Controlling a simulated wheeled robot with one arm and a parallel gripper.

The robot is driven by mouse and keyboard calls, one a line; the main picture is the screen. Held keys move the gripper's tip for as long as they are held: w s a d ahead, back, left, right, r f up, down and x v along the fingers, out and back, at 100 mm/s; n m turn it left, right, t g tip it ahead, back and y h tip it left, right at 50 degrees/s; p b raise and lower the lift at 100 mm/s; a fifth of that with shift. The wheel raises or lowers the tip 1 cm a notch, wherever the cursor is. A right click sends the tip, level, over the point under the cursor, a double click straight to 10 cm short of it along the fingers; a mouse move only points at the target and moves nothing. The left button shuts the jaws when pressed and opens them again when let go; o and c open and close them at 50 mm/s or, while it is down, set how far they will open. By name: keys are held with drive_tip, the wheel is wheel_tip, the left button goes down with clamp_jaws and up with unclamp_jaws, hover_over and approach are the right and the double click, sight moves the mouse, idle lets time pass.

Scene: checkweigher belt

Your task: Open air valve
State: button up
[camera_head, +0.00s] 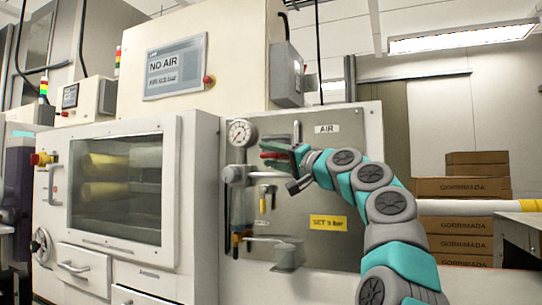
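The air panel (345,140) is a grey plate labelled AIR. A round pressure gauge (241,132) is at its upper left, above a regulator and filter (238,195). A red lever (277,155), apparently the air valve's handle, lies roughly level to the right of the gauge. My teal and grey arm reaches in from the lower right, and my gripper (291,168) is right at the lever's right end. The gripper overlaps the lever and hides part of the valve. I cannot tell whether its fingers touch or close on the lever.
A screen (175,67) above the cabinet reads NO AIR, with 0.0 bar. A yellow label (328,222) reads SET 5 bar. Small yellow and black fittings (267,197) hang below the lever. Stacked cartons (460,215) and a white-and-yellow bar (480,207) stand at right.

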clamp_jaws()
drive_tip(key=shift+f, duration=0.1)
idle(1.2)
